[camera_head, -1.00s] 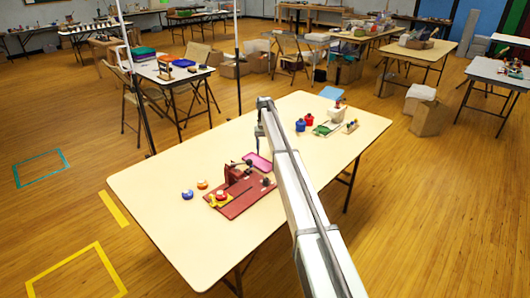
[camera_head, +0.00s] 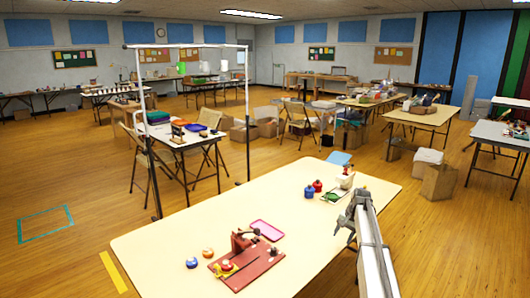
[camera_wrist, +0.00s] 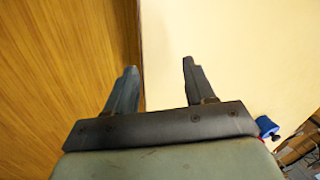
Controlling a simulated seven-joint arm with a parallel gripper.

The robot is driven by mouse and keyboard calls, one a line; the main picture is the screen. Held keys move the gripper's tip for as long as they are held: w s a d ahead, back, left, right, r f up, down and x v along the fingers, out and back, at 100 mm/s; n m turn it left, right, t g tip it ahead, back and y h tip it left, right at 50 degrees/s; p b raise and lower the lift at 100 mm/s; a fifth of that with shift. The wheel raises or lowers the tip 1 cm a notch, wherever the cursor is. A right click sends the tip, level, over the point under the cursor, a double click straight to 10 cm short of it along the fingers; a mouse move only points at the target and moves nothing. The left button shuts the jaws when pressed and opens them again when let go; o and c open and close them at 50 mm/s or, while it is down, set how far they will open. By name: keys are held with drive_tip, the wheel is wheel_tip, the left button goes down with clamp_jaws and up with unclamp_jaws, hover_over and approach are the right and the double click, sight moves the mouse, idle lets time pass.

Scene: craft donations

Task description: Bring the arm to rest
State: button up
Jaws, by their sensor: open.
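My gripper (camera_head: 343,232) is above the right edge of the cream table (camera_head: 185,228) in the head view. In the wrist view my gripper (camera_wrist: 158,85) shows two dark fingers standing apart with nothing between them. Below them are the table's edge, the bare tabletop (camera_wrist: 245,60) and the wood floor (camera_wrist: 65,60). My arm runs from the lower right of the head view up to the gripper.
On the table are a red base with a clamp (camera_head: 247,262), a pink tray (camera_head: 267,230), blue (camera_head: 192,262) and orange (camera_head: 208,252) pieces, and blue (camera_head: 309,191) and red (camera_head: 317,185) jars. A blue item (camera_wrist: 267,127) shows in the wrist view. The table's left part is bare.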

drive_tip(key=s+d+f+m+t, duration=0.15)
drive_tip(key=s+d+f, duration=0.25)
drive_tip(key=s+f, duration=0.4)
drive_tip(key=s+a+f+n+g, duration=0.2)
drive_tip(key=s+a+f, duration=0.4)
drive_tip(key=s+f, duration=0.6)
drive_tip(key=s+a+f+n+g, duration=0.1)
drive_tip(key=s+a+f+g, duration=0.2)
drive_tip(key=s+a+f, duration=0.65)
drive_tip(key=s+a+f+n+g, duration=0.1)
drive_tip(key=s+f, duration=0.1)
drive_tip(key=s, duration=1.1)
drive_tip(key=s+a+f+n+g+h, duration=0.1)
drive_tip(key=s+a+f+n+g, duration=0.1)
drive_tip(key=s, duration=1.1)
drive_tip(key=s+a+f+n+g+h, duration=0.1)
drive_tip(key=s+f, duration=0.3)
drive_tip(key=s, duration=0.9)
drive_tip(key=shift+a+f+n+g, duration=0.2)
drive_tip(key=shift+a+n+g, duration=0.05)
drive_tip(key=shift+n+g, duration=0.25)
drive_tip(key=shift+c, duration=0.3)
